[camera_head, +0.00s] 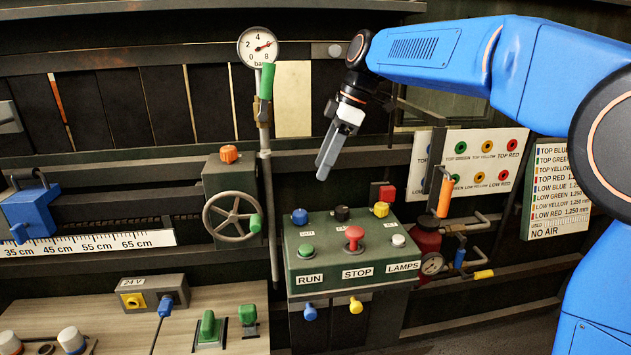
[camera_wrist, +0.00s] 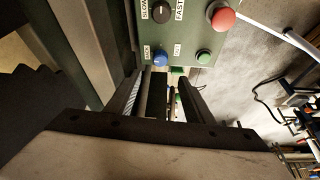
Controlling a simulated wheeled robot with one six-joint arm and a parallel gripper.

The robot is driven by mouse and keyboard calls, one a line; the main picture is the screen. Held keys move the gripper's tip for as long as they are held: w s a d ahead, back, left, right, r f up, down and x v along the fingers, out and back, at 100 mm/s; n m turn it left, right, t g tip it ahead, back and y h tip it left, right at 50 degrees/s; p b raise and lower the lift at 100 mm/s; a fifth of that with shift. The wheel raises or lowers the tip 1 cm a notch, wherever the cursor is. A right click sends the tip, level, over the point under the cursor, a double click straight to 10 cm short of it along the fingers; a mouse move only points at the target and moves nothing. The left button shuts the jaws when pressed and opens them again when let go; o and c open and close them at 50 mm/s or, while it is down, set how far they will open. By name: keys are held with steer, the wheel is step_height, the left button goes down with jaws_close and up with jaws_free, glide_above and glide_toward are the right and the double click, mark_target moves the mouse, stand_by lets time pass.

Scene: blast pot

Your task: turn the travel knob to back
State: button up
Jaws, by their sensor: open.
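A green control box (camera_head: 345,258) stands in the middle of the head view. A blue knob (camera_head: 299,217) sits at its upper left, with small labels on both sides. I take it as the travel knob, but the labels are too small to read surely. It also shows in the wrist view (camera_wrist: 160,58), just beyond the fingertips. My gripper (camera_head: 326,166) points down above the box, apart from it. In the wrist view its two fingers (camera_wrist: 161,92) are spread and empty, with a gap between them. Which way the blue knob points is not clear.
A black knob (camera_head: 342,213), a yellow knob (camera_head: 381,209), a red STOP button (camera_head: 354,233) and a green RUN button (camera_head: 306,250) are close by. A handwheel (camera_head: 232,216) and a vertical pipe (camera_head: 269,200) stand to the left.

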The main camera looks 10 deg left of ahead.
steer(key=shift+v, duration=1.85)
steer(key=m+t+h, duration=0.3)
steer(key=m+t, duration=0.2)
steer(key=m, duration=1)
glide_toward(300, 212)
steer(key=x, duration=0.8)
steer(key=shift+w, duration=0.15)
steer(key=shift+c, duration=0.3)
steer(key=c, duration=1)
